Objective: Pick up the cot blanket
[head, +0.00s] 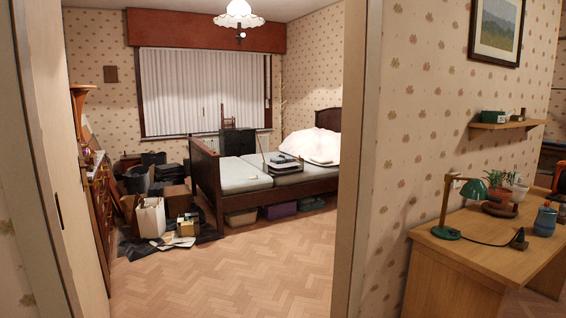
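I see a dark wooden bed (208,172) through the doorway, with pale grey-green mattress sections (243,176). A white, bulky, cloth-like heap (312,144) lies at its far right end, by the headboard. I cannot tell whether this heap is the cot blanket; nothing else in view is clearly a blanket. A small stack of dark and white items (284,163) sits on the mattress in front of the heap. Neither of my grippers is in view.
The doorway is open, with a right jamb (354,160) close by. The parquet floor (230,270) is clear up to the bed. Boxes and bags (150,217) crowd the left side by a dresser (100,200). A desk (470,245) with a green lamp (474,190) stands at right.

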